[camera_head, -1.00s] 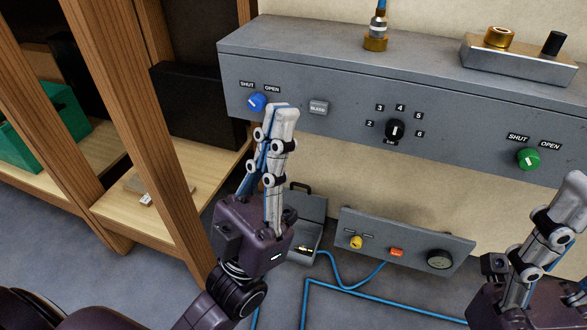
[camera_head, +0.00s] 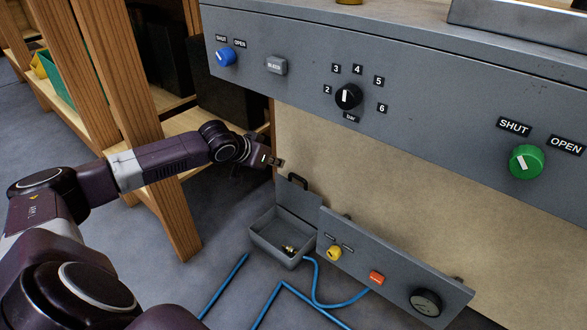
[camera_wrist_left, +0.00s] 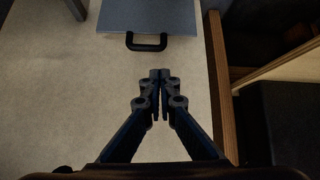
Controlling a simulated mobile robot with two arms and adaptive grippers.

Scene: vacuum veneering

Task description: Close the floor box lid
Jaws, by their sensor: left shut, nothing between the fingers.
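The grey floor box (camera_head: 275,243) stands on the floor with a few small metallic pieces inside. Its lid (camera_head: 298,201) is open, standing up at the back of the box with a dark handle (camera_head: 298,181) on its edge. My left gripper (camera_head: 277,162) is shut and empty, just above and left of the lid handle, partly hidden by its own wrist. In the left wrist view its closed fingertips (camera_wrist_left: 160,75) point toward the lid (camera_wrist_left: 158,16) and its black handle (camera_wrist_left: 147,42), with a gap between. My right gripper is out of view.
A low panel (camera_head: 395,272) with a yellow knob, an orange button and a gauge stands right of the box. Blue hoses (camera_head: 330,303) run over the floor. The grey control panel (camera_head: 430,115) overhangs above. A wooden shelf (camera_head: 165,190) stands behind my left arm.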

